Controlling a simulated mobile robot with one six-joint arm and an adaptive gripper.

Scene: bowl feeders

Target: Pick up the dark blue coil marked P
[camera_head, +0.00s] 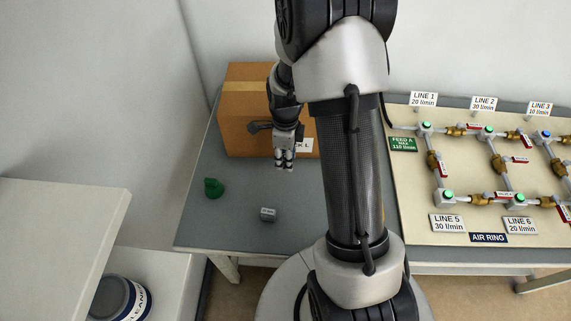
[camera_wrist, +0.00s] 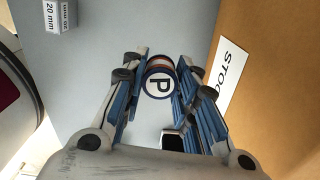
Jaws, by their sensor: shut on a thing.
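The coil marked P (camera_wrist: 160,81) shows in the wrist view, with a white face, a dark blue rim and a reddish band at its far side. It sits between the fingertips of my gripper (camera_wrist: 159,77), which is shut on it. In the head view my gripper (camera_head: 285,163) points down in front of the cardboard box, over the grey table. I cannot make out the coil in the head view. Whether it touches the table is not clear.
The cardboard box (camera_head: 247,105) with a STOCK label (camera_wrist: 229,75) stands close beside my gripper. A green part (camera_head: 213,188) and a small grey block (camera_head: 267,214) lie on the table (camera_head: 225,225). A valve panel (camera_head: 415,215) is at right.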

